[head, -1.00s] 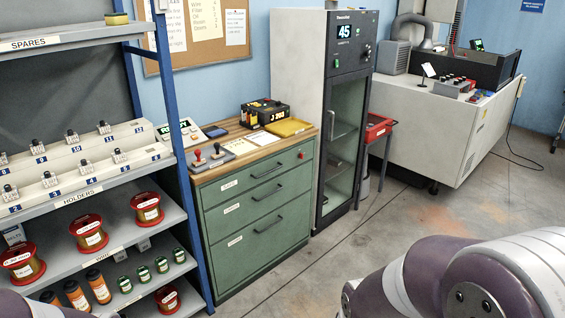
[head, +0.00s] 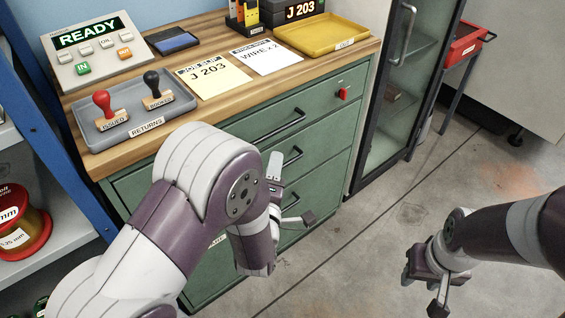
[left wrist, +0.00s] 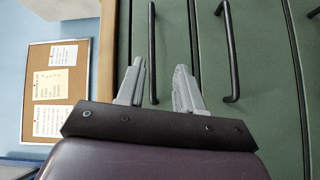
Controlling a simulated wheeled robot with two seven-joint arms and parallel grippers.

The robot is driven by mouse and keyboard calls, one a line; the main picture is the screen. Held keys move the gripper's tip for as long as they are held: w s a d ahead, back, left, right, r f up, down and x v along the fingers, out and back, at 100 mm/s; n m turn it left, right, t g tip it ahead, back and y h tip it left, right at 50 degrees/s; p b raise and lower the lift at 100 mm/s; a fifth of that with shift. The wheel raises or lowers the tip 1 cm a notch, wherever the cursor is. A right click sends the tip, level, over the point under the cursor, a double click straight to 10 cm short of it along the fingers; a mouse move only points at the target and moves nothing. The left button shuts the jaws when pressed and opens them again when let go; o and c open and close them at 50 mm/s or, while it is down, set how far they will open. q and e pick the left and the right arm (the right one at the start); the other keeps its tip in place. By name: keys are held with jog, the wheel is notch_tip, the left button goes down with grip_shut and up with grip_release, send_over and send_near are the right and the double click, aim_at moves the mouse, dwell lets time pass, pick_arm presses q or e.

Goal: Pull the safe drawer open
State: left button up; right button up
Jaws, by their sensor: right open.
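The green cabinet's top drawer (head: 318,112), labelled SAFE in the earlier head view, is shut. Its dark bar handle (head: 278,126) shows in the head view, and a red knob (head: 344,93) sits at its right. My left gripper (head: 290,192) is open and empty in front of the drawer fronts, partly covering the lower ones. In the left wrist view the top drawer's handle (left wrist: 153,45) lines up between the two spread fingers (left wrist: 158,85). How far it is from the fingertips I cannot tell. My right gripper (head: 425,285) is open and empty over the floor.
The second handle (head: 292,157) is just below, near my left gripper. The wooden top holds the returns tray (head: 125,138) with two stamps, paper slips (head: 213,80) and a yellow tray (head: 320,38). A glass-door cabinet (head: 400,100) stands right; floor in front is free.

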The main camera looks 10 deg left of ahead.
aim_at(280, 128)
pick_arm(q)
jog(key=shift+n+t, duration=0.6)
jog(key=shift+t, duration=0.1)
jog(key=w, duration=0.3)
jog(key=w+a+r+b, duration=0.1)
jog(key=w, duration=0.7)
jog(key=shift+w+a+r, duration=0.15)
jog(key=shift+w+r, duration=0.05)
jog(key=shift+w, duration=0.05)
grip_shut()
